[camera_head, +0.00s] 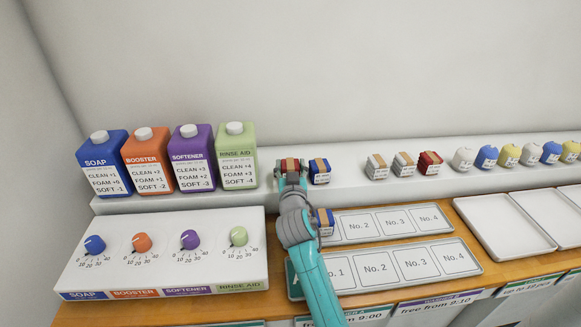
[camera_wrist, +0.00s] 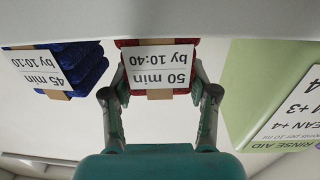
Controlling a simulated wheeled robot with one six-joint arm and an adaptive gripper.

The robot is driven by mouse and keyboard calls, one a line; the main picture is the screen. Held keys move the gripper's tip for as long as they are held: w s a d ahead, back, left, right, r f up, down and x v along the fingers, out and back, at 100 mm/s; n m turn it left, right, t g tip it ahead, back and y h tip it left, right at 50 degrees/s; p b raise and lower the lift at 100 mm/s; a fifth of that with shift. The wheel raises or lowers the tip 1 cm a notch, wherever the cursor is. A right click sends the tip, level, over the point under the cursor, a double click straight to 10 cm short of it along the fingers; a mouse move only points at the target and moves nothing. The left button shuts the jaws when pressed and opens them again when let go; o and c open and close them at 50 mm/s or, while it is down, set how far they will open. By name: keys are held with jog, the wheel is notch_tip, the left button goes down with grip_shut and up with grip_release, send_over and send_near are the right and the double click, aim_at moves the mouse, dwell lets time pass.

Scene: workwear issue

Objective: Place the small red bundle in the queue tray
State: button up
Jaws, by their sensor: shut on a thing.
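A red bundle (camera_head: 290,164) with a tan band is between the fingers of my gripper (camera_head: 292,175) at the shelf, just right of the rinse aid bottle. In the wrist view my gripper (camera_wrist: 160,95) is shut on this red bundle (camera_wrist: 160,43), whose label reads "50 min by 10:40". It seems to rest on the shelf; any small gap is hard to see. Two numbered trays lie on the wooden counter: a back one (camera_head: 450,234) and a front one (camera_head: 474,268). A blue bundle (camera_head: 325,221) sits at the back tray's left end. My arm partly hides both trays.
A blue bundle (camera_head: 320,170), labelled "45 min by 10:10" in the wrist view (camera_wrist: 75,65), stands close beside the red one. The rinse aid bottle (camera_head: 236,150) is close on the left. Another red bundle (camera_head: 430,162) stands farther right. White trays (camera_head: 490,222) at right look empty.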

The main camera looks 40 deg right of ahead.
jog(key=shift+f, duration=0.15)
jog(key=o, duration=1.2)
jog(key=v, duration=1)
jog(key=shift+d+f, duration=0.1)
jog(key=shift+f, duration=0.05)
jog(key=shift+o, duration=0.3)
jog(key=shift+s, duration=0.25)
jog(key=shift+x, duration=5.1)
